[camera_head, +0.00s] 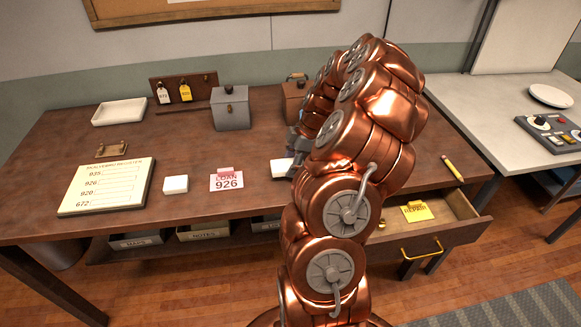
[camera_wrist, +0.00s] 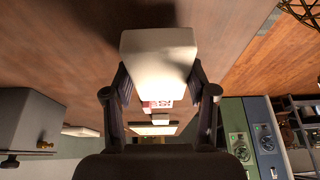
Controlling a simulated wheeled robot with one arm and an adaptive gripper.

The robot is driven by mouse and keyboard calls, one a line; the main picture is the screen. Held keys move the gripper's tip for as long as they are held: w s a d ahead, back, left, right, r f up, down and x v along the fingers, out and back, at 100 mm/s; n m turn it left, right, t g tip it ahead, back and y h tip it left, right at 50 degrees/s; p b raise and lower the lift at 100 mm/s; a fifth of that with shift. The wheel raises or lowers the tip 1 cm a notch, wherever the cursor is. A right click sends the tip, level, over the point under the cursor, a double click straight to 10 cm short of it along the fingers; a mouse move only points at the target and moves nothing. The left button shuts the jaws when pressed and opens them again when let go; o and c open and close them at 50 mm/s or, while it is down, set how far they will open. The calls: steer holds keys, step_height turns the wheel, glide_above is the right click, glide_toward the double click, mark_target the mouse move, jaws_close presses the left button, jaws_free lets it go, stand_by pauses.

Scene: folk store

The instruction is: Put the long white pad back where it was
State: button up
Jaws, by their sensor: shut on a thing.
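The long white pad (camera_wrist: 158,52) is between the two fingers of my gripper (camera_wrist: 160,85) in the wrist view, which are shut on its sides. In the head view one end of the pad (camera_head: 280,168) shows left of my arm, over the brown table (camera_head: 235,205). My gripper (camera_head: 297,140) is mostly hidden there behind my copper arm. I cannot tell whether the pad touches the table. A smaller white block (camera_head: 176,184) lies on the table to the left, beside the "LOAN 926" card (camera_head: 227,180).
A register board (camera_head: 107,187) and white tray (camera_head: 119,111) are at the left. A grey box (camera_head: 230,108) and a copper-coloured box (camera_head: 296,100) stand at the back, near a tag rack (camera_head: 184,90). An open drawer (camera_head: 455,222) holding a yellow "REPAIR" card (camera_head: 416,211) juts out at front right.

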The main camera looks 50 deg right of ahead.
step_height(320, 180, down, 2)
steer(key=shift+f+p, duration=0.15)
steer(key=shift+p, duration=0.4)
steer(key=shift+f, duration=0.1)
steer(key=shift+f+b, duration=0.15)
steer(key=shift+b, duration=0.15)
steer(key=o, duration=1.1)
steer(key=shift+r+p, duration=0.3)
steer(key=shift+p, duration=0.05)
steer(key=shift+d+r+b, duration=0.2)
steer(key=shift+b, duration=0.25)
steer(key=b+v, duration=0.3)
steer(key=v, duration=0.6)
steer(key=shift+s+r, duration=0.15)
steer(key=shift+r, duration=0.05)
steer(key=shift+b+v, duration=0.35)
steer(key=shift+v, duration=0.6)
